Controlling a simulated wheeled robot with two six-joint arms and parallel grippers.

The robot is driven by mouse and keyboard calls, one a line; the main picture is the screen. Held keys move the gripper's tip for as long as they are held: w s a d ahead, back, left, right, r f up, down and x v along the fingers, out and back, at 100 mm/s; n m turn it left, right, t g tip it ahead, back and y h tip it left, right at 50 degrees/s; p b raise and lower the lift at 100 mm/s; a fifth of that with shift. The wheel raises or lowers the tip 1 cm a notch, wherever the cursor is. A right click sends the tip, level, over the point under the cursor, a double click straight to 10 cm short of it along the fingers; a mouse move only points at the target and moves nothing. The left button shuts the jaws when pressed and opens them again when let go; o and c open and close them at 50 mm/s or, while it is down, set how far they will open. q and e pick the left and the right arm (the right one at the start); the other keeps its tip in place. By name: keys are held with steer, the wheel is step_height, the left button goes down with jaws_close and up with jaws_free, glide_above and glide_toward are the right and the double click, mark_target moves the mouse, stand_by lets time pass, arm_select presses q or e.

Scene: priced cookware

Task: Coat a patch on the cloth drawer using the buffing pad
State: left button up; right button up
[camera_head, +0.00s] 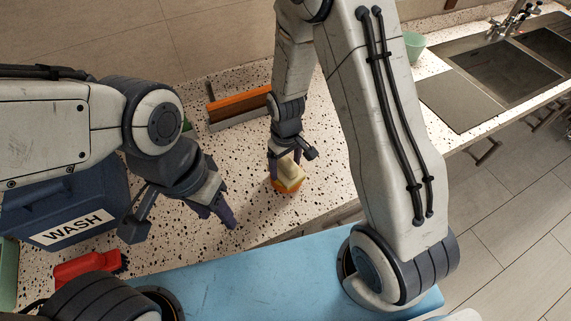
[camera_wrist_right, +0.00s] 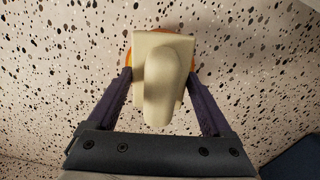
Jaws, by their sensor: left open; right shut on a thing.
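The buffing pad (camera_head: 290,175) is a cream block with a rounded grip. In the right wrist view, the pad (camera_wrist_right: 160,75) sits between the two fingers of my right gripper (camera_wrist_right: 159,82). In the head view my right gripper (camera_head: 286,163) is shut on it from above, low over the counter. A round orange thing (camera_head: 287,188) shows under the pad; whether they touch is unclear. My left gripper (camera_head: 219,219) is open and empty above the counter's front edge. A sliver of the counter's front (camera_head: 315,220) shows; I cannot tell which part is the cloth drawer.
A blue bin marked WASH (camera_head: 75,215) and a red item (camera_head: 85,268) stand at left. An orange-and-grey tool (camera_head: 238,108) lies at the counter's back. A green cup (camera_head: 414,45) stands by the sink (camera_head: 500,75). The speckled counter (camera_head: 240,165) between my grippers is clear.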

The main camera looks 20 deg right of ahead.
mark_target(285, 159)
step_height(285, 159, up, 7)
steer(key=p, duration=0.6)
stand_by(0.3)
steer(key=shift+a, duration=0.1)
stand_by(0.4)
